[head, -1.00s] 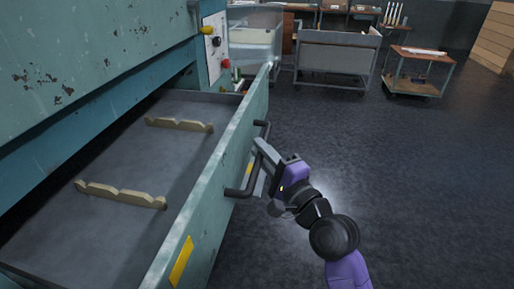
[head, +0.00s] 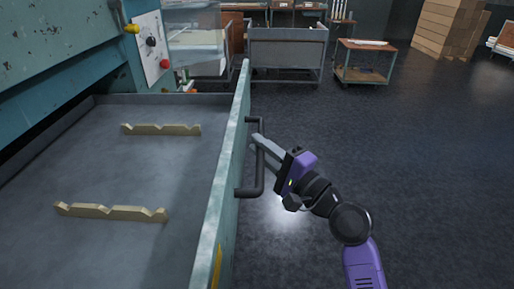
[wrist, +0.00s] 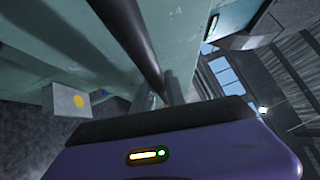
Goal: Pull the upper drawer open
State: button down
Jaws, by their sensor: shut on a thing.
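The upper drawer (head: 232,150) is a teal, open drawer pulled well out of the teal cabinet (head: 50,60) at the left of the head view. A dark bar handle (head: 260,172) is on its outer face. My gripper (head: 262,146) is shut on this handle, its fingers reaching in from the right. In the wrist view the dark handle bar (wrist: 135,45) runs down between the two fingers (wrist: 172,85). The exact contact at the fingertips is partly hidden.
Two notched wooden strips (head: 160,129) (head: 110,212) lie on the drawer's grey floor. A control panel (head: 152,46) with knobs is on the cabinet. Carts (head: 288,50) stand at the back. The dark floor (head: 400,150) to the right is clear.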

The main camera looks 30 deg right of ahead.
jog(key=shift+f, duration=0.1)
jog(key=c, duration=1.4)
grip_release()
jog(key=shift+o, duration=0.2)
jog(key=s+d+f+b, duration=0.1)
jog(key=s, duration=0.6)
jog(key=shift+s+b, duration=0.3)
